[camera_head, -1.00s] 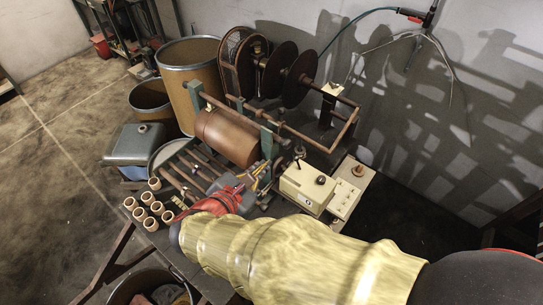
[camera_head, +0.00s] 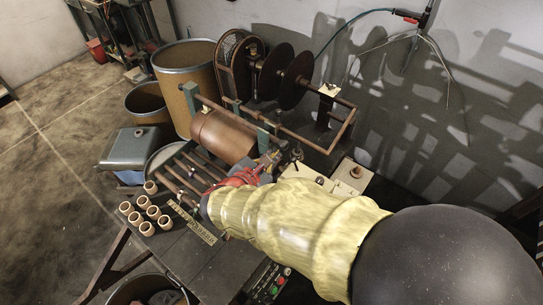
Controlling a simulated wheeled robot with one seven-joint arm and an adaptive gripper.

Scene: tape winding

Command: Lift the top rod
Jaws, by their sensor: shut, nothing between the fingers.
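A brown bent rod (camera_head: 302,138) runs along the top of the winding machine, over the large brown roller (camera_head: 222,136). It passes by two teal uprights, one on the left (camera_head: 190,97) and one on the right (camera_head: 268,133). The rod bends back at its right end, near a dark post. My gripper (camera_head: 270,160) is shut and empty. It is close to the right teal upright, below and in front of the rod. My yellow-sleeved arm and the red part of my wrist hide much of the fingers, so I cannot tell whether they touch anything.
Several small cardboard rings (camera_head: 144,212) stand on the table's left side. Brown bars (camera_head: 180,178) lie in front of the roller. A cream box (camera_head: 350,178) is partly hidden behind my arm. Dark discs (camera_head: 297,78) and a large drum (camera_head: 187,75) stand behind.

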